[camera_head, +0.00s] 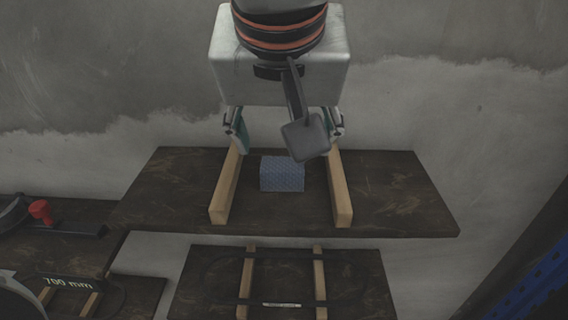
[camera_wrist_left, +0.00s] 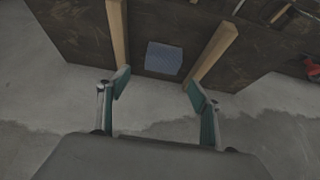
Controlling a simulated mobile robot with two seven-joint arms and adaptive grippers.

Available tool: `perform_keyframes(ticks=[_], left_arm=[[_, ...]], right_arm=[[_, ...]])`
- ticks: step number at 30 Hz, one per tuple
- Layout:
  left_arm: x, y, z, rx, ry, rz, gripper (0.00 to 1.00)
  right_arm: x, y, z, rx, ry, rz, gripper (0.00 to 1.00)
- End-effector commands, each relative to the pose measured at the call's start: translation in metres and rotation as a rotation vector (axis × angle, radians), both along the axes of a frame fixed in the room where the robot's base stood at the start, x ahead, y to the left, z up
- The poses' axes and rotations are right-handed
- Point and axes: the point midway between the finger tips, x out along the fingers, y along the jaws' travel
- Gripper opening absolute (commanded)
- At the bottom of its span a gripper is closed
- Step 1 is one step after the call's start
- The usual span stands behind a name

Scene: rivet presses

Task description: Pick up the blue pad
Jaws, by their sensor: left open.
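The blue pad (camera_head: 282,175) is a small patterned block lying on a dark wooden shelf (camera_head: 400,195), between two wooden rails. It also shows in the left wrist view (camera_wrist_left: 163,58), beyond my fingertips. My left gripper (camera_head: 290,145) is open and empty above the back of the shelf, behind the pad in the head view. In the left wrist view its two green-faced fingers (camera_wrist_left: 157,92) are spread wider than the pad, with the pad ahead of the gap and apart from them. My right gripper is in neither view.
The left rail (camera_head: 224,187) and right rail (camera_head: 340,190) flank the pad with gaps on both sides. A lower shelf (camera_head: 350,285) with two rails is beneath. A tool with a red knob (camera_head: 40,211) sits at left. A blue frame (camera_head: 540,275) stands at right. A concrete wall is behind.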

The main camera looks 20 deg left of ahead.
Motion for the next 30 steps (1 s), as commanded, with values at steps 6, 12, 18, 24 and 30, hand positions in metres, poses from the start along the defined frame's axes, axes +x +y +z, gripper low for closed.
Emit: perform_keyframes(ticks=[6, 12, 18, 24, 30], left_arm=[[0.007, 0.003, -0.018, 0.000, 0.003, -0.001, 0.65], [0.013, 0.007, -0.044, 0.000, 0.006, -0.001, 0.65], [0.023, 0.010, -0.062, 0.000, 0.003, -0.001, 0.65], [0.024, 0.010, -0.061, -0.001, 0.001, 0.000, 0.65], [0.024, 0.010, -0.061, -0.001, 0.001, 0.000, 0.26]], right_arm=[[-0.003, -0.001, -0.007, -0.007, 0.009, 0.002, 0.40], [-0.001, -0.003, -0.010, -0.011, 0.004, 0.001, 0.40], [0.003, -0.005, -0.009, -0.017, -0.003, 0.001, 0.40], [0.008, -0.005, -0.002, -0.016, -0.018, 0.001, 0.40], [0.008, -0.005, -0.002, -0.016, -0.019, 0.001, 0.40]])
